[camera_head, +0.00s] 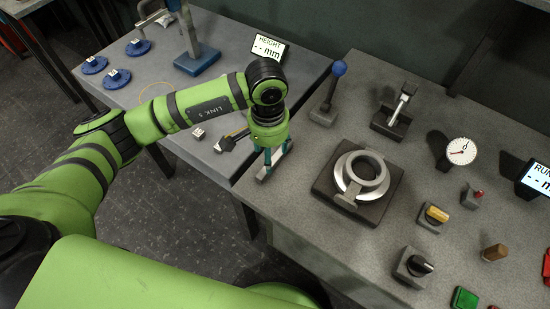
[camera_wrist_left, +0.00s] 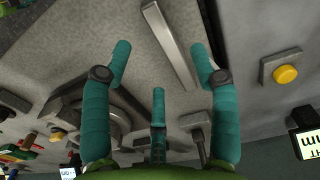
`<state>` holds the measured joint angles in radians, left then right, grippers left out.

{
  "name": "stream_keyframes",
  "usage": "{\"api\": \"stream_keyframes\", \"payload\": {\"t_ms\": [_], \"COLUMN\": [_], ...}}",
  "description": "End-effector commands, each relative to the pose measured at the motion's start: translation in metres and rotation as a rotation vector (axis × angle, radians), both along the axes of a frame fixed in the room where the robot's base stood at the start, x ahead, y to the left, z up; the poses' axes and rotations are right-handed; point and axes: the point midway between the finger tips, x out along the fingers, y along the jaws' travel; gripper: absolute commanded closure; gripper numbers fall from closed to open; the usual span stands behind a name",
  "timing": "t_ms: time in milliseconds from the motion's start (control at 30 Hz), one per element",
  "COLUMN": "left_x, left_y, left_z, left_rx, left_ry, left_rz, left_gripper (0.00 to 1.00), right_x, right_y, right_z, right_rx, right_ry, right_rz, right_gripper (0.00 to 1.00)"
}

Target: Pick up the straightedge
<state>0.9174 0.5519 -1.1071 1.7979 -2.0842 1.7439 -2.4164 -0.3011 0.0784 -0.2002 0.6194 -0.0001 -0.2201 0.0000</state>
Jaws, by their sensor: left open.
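The straightedge (camera_wrist_left: 170,45) is a long pale metal bar lying on the grey right-hand bench, close to its left edge. In the left wrist view it runs slantwise from the top middle to between the open fingers. In the head view only a short part of it (camera_head: 264,173) shows below my left gripper (camera_head: 275,160); the rest is hidden by the gripper. My left gripper is open, with its teal fingers (camera_wrist_left: 160,62) pointing down over the bar. Nothing is held, and I cannot tell whether a finger touches the bar. My right gripper is not in view.
A round valve casting (camera_head: 362,172) on a dark square plate stands just right of the gripper. A blue-knobbed lever (camera_head: 334,85) and a clamp (camera_head: 396,112) stand behind. A narrow gap separates this bench from the left bench (camera_head: 145,92), which holds blue discs and a height display (camera_head: 269,49).

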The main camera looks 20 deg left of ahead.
Motion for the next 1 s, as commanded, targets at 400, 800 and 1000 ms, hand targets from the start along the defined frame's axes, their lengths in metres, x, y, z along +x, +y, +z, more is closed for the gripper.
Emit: {"api": "stream_keyframes", "payload": {"t_ms": [400,800,1000], "left_x": [-0.002,0.000,0.000], "left_y": [0.002,0.002,0.002], "left_z": [-0.046,-0.069,-0.068], "left_rx": [0.017,0.015,0.015], "left_ry": [0.007,-0.001,0.000], "left_rz": [-0.005,-0.007,-0.007], "left_gripper": [0.39,0.39,1.00], "right_x": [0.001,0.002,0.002], "right_y": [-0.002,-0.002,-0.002], "right_z": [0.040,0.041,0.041], "right_rx": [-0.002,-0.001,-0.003], "right_ry": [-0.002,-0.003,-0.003], "right_rz": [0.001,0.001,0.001], "right_gripper": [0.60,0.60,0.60]}}
